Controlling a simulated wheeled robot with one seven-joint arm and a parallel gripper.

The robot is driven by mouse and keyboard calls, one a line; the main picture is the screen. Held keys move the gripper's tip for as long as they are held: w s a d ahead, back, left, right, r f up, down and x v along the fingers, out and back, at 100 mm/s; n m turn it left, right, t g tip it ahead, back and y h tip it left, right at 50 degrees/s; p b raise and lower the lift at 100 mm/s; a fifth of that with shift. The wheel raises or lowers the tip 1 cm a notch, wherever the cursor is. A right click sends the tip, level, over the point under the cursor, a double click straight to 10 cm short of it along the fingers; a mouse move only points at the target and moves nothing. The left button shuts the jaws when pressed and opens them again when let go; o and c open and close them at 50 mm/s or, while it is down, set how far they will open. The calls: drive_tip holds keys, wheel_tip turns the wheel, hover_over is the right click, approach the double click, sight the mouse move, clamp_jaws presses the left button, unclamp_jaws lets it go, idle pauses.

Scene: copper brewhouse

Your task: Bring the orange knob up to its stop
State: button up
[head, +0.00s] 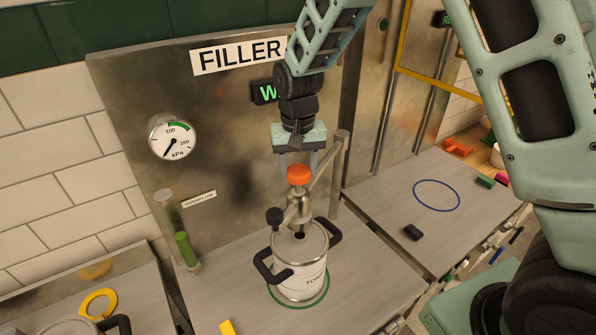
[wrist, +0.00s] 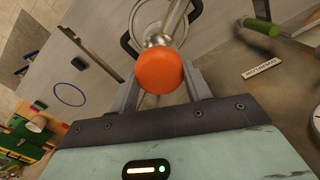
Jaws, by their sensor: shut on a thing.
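The orange knob (head: 298,174) sits on top of the metal filler valve (head: 297,205), above a white lidded pot (head: 303,268) with black handles. In the wrist view, the knob (wrist: 160,72) lies between the two grey fingers. My gripper (head: 298,163) points down from above and is shut on the knob. The pot stands upright inside a green ring (head: 322,301) on the steel counter. The valve hides part of the pot's lid. A black ball-ended lever (head: 274,216) sticks out to the left of the valve.
A pressure gauge (head: 172,138) on the steel panel has its needle at the low end. A green-filled tube (head: 184,248) stands at left. A blue ring (head: 436,195) and a black block (head: 413,232) lie on the right counter. A metal post (head: 338,170) stands close right of the gripper.

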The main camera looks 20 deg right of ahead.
drive_tip(key=shift+r, duration=0.6)
drive_tip(key=shift+w, duration=0.1)
drive_tip(key=o, duration=1.4)
wheel_tip(320, 180, up, 17)
drive_tip(key=b, duration=0.5)
drive_tip(key=shift+r, duration=0.15)
drive_tip(key=s+a+f+n+b, duration=0.4)
drive_tip(key=s+a+f+b, duration=0.25)
drive_tip(key=s+f, duration=0.55)
drive_tip(key=s+f+n+b, duration=0.1)
drive_tip(key=s+f+n, duration=0.2)
drive_tip(key=s+f, duration=0.3)
drive_tip(key=s+f+n+b, duration=0.2)
drive_tip(key=s+f, duration=0.4)
drive_tip(key=s, duration=0.5)
drive_tip(key=shift+s+f+n+y+b, duration=0.15)
drive_tip(key=shift+f+n+y+b, duration=0.15)
drive_tip(key=shift+n, duration=0.2)
